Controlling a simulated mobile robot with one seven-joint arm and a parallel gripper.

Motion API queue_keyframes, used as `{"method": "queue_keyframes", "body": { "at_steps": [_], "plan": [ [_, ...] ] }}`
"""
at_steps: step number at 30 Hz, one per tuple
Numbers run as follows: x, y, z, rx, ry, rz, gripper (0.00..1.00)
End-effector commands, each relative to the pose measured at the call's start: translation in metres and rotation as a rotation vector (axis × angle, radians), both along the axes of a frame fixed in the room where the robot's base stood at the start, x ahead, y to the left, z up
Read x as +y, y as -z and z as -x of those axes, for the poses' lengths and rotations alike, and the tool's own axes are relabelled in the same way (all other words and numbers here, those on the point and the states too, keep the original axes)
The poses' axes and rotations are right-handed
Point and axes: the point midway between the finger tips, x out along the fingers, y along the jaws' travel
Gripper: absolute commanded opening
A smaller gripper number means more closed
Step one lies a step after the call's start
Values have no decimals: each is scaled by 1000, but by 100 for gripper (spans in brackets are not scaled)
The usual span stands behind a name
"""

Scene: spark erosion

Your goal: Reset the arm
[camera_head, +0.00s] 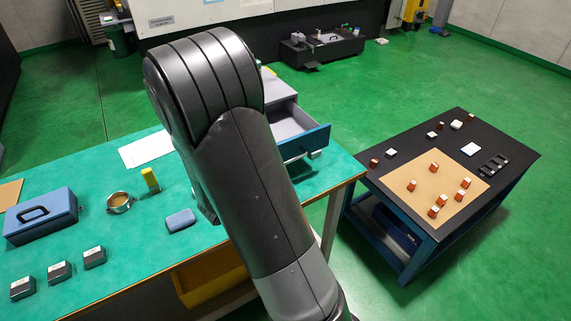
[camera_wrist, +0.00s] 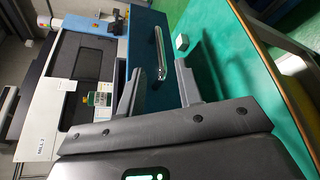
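My gripper (camera_wrist: 158,80) shows in the wrist view with its two grey fingers spread apart and nothing held between them. Beyond the fingertips is a blue drawer front (camera_wrist: 148,28) with a silver bar handle (camera_wrist: 160,52). The handle appears between the fingers in the picture, but I cannot tell how far off it is. In the head view my dark arm fills the middle and hides most of the gripper. The drawer (camera_head: 303,141) stands open to the right of my arm, on the green-topped bench (camera_head: 130,225).
The bench also holds a blue box (camera_head: 40,218), a metal ring-shaped dish (camera_head: 119,202), a yellow block (camera_head: 151,179), a blue-grey block (camera_head: 181,220) and small dark boxes (camera_head: 59,271). A black-topped table (camera_head: 510,152) with several small parts stands right. Green floor lies between.

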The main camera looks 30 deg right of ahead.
Motion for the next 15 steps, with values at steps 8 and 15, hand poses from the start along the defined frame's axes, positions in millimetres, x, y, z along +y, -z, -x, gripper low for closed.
{"method": "queue_keyframes", "body": {
  "at_steps": [8,15],
  "plan": [
    [18,-4,7,1,0,0,33],
    [18,-4,7,1,1,0,33]
  ]
}}
